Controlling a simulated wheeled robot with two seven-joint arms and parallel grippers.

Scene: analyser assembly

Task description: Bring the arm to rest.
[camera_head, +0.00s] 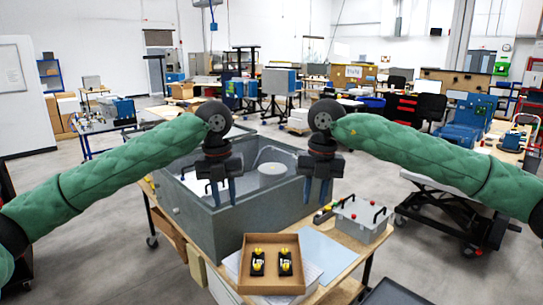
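My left arm, in a green sleeve, comes in from the left. My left gripper (223,192) points down over the near left part of a grey open bin (235,222), its two fingers apart with nothing seen between them. My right arm, also in a green sleeve, comes in from the right. My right gripper (317,194) points down over the right part of the bin, its fingers apart and empty. Both grippers appear above the surfaces and hold nothing.
The bin stands on a wooden-topped cart (345,262) and has a round white part (271,168) inside. A cardboard tray (247,282) with two black-and-yellow parts sits in front. A grey box (361,219) with black handles stands right. Open floor lies left.

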